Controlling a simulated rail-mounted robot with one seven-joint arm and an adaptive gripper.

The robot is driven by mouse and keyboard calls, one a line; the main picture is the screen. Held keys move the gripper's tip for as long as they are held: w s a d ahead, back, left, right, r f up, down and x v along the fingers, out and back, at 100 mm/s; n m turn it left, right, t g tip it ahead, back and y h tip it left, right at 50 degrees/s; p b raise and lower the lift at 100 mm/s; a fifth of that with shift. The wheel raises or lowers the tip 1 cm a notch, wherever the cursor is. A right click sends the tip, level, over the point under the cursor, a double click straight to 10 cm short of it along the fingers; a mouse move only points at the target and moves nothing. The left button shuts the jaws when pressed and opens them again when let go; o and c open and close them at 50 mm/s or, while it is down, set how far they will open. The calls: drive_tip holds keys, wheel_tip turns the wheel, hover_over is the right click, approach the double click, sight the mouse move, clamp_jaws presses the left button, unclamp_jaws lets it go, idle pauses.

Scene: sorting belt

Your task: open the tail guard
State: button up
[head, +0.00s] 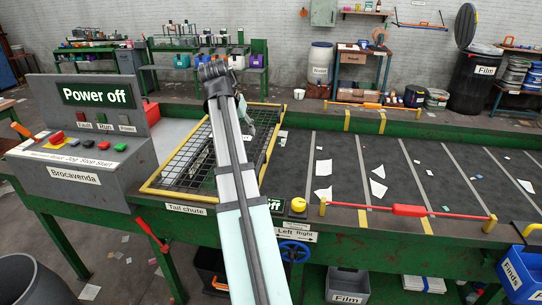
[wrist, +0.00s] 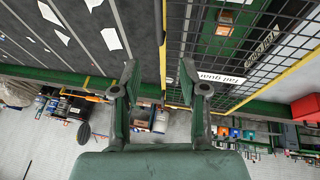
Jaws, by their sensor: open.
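The tail guard (head: 185,157) is a dark wire mesh in a yellow frame. It lies about flat over the tail chute at the left end of the belt. In the wrist view the mesh (wrist: 275,62) fills the upper right and carries a white "Tail guard" label (wrist: 220,76). My gripper (head: 245,112) is above the guard's right side, partly hidden by my arm. In the wrist view its fingers (wrist: 159,78) are apart with nothing held between them, and a yellow edge strip runs up the picture between them. Contact with the guard cannot be told.
A grey control panel (head: 85,145) with a "Power off" display stands left of the guard. The dark belt (head: 400,165) on the right holds white scraps. A red bar (head: 408,210) runs along its front edge, beside a yellow button (head: 298,205). An orange item (wrist: 227,20) shows through the mesh.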

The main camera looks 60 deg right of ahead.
sight(260, 162)
drive_tip(key=p+x, duration=0.3)
drive_tip(key=x, duration=1.4)
drive_tip(key=shift+s+d+f, duration=0.1)
drive_tip(key=shift+s, duration=0.1)
clamp_jaws()
